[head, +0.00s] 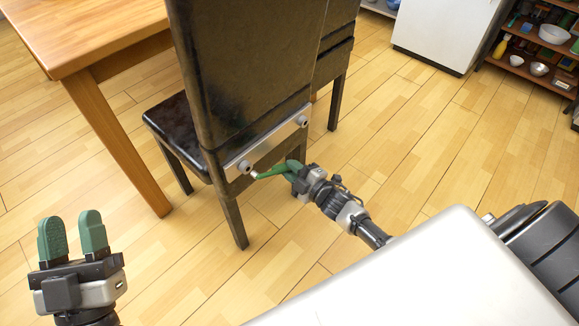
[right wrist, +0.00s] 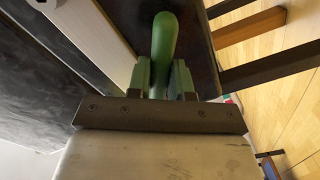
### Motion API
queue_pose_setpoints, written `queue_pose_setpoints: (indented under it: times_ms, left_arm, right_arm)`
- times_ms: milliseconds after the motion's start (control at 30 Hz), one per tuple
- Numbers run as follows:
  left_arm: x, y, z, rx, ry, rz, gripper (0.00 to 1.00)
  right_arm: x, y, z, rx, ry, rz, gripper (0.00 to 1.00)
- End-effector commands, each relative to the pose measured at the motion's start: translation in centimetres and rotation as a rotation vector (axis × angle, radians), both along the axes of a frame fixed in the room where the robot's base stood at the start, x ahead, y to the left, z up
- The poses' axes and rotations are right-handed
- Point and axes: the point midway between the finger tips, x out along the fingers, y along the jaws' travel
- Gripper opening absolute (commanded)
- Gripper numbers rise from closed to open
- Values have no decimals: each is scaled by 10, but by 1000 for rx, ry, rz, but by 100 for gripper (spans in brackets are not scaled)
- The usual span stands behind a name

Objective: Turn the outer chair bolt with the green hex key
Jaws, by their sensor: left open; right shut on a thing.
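A dark chair (head: 218,70) has a pale metal plate (head: 275,141) across its back, with one bolt (head: 244,166) at the left end and another bolt (head: 302,121) at the right end. My right gripper (head: 291,172) is shut on the green hex key (head: 270,172). The key's metal tip points left, close to the left bolt; I cannot tell whether it touches. In the right wrist view the green handle (right wrist: 165,38) sticks out between my fingers, beside the pale plate (right wrist: 98,35). My left gripper (head: 72,228) is open and empty at the lower left, well away from the chair.
A wooden table (head: 90,30) stands at the upper left, beside the chair. A second dark chair (head: 338,60) is just behind. A white cabinet (head: 435,35) and a shelf (head: 530,60) with bowls stand at the back right. The wooden floor (head: 420,130) between is clear.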

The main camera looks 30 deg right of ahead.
Motion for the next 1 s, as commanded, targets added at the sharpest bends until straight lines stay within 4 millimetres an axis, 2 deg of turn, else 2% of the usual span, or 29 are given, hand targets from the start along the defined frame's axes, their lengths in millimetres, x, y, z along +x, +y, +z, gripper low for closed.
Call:
queue_pose_setpoints:
  times_ms: [533, 900, 1000]
  left_arm:
    - [12, 1, -21, 56, 194, 11, 43]
    - [12, 1, -22, 57, 200, 12, 43]
    - [10, 0, -17, 41, 142, 9, 43]
  right_arm:
    - [-19, -7, 1, 0, 0, 0, 0]
    - [-20, -7, 0, -1, -1, -1, 0]
    - [-22, -8, -1, 0, -1, 0, 0]
